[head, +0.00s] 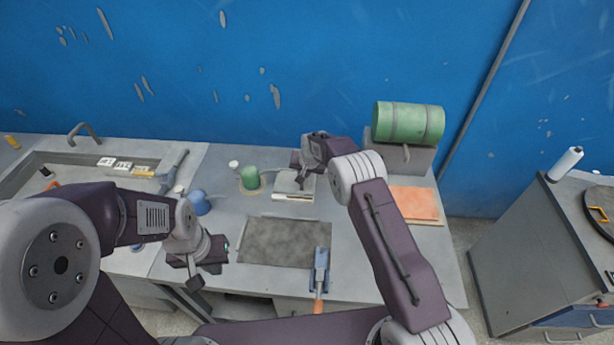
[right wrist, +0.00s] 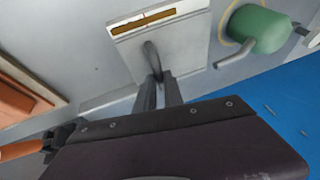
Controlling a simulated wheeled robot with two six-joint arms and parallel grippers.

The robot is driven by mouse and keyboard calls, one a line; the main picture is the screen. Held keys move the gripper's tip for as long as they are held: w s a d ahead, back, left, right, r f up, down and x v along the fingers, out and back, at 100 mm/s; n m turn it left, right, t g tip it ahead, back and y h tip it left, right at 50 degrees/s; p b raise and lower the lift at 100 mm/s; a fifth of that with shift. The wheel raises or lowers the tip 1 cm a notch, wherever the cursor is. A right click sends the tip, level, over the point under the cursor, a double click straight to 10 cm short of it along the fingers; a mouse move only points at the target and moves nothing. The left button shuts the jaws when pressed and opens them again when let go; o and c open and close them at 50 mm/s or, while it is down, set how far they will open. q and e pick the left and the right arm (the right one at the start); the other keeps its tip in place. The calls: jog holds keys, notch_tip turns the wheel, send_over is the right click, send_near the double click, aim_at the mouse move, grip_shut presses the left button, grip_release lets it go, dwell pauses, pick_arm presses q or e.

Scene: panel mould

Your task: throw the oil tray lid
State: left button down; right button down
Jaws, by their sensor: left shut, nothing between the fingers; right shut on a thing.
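The oil tray lid appears to be the pale grey square plate (head: 292,197) on the bench behind the dark panel. It also shows in the right wrist view (right wrist: 183,42), with a brown strip along one edge and a dark upright handle (right wrist: 152,56). My right gripper (right wrist: 160,78) is shut on this handle, its fingers close together at the handle's lower end. In the head view, my right gripper (head: 302,176) hides part of the plate. Whether the plate is raised, I cannot tell. My left gripper (head: 200,272) is shut and empty at the bench's front left.
A green oil can (head: 250,178) stands left of the plate. An orange block (head: 414,204) and a green drum (head: 408,122) are at right. A sink (head: 55,160) is at left.

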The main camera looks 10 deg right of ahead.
jog(key=shift+a, duration=0.1)
jog(key=c, duration=1.5)
grip_release()
jog(key=shift+a, duration=0.1)
jog(key=shift+o, duration=0.2)
jog(key=shift+a, duration=0.15)
jog(key=shift+r, duration=0.1)
jog(key=shift+s+r, duration=0.1)
jog(key=shift+r, duration=0.2)
jog(key=b+v, duration=0.2)
jog(key=v, duration=0.6)
jog(key=shift+s, duration=0.15)
